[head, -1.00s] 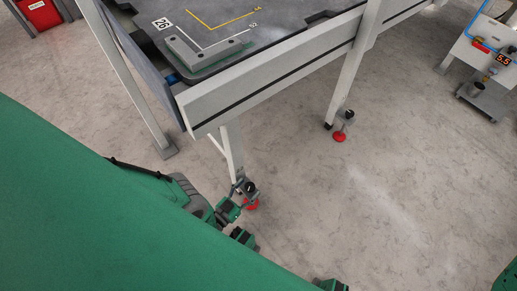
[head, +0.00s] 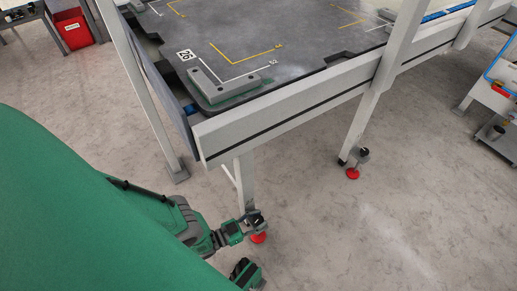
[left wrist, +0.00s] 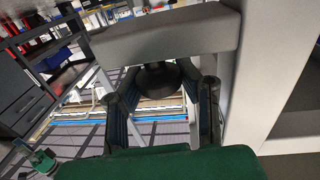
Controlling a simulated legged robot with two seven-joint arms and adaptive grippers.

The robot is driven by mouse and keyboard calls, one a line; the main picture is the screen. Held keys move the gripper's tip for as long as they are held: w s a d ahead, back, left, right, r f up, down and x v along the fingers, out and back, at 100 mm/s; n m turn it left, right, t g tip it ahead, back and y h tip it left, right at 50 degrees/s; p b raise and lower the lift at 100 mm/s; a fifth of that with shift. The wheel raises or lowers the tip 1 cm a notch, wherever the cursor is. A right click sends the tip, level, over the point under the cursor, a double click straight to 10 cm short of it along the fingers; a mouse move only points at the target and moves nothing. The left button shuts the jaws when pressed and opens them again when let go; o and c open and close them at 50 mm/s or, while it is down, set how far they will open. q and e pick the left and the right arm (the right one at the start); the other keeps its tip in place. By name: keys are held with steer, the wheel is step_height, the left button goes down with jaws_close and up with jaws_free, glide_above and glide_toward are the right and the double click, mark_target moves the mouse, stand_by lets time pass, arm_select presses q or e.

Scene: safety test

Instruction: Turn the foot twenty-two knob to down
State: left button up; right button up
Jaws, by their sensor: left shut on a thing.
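A dark knob sits on a levelling foot with a red base pad (head: 258,238), at the bottom of the near table leg. In the left wrist view the dark round knob (left wrist: 157,78) lies between the two fingers, under a grey bar. My left gripper (head: 252,222) reaches in from the left and is shut on this knob; its fingers (left wrist: 166,88) stand on either side of it. No label on the foot is readable, and the knob's pointing direction cannot be told.
A grey-topped table (head: 320,75) stands above the foot, with a light bar (head: 206,88) marked 26 at its corner. Another foot (head: 353,173) stands farther right. A red bin (head: 72,28) is at the back left.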

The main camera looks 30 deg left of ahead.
arm_select(q)
steer(key=shift+m+g+h, duration=0.4)
steer(key=shift+m+h, duration=0.2)
steer(key=shift+h, duration=0.2)
steer(key=o, duration=1.2)
steer(key=shift+o, duration=0.2)
steer(key=shift+a, duration=0.1)
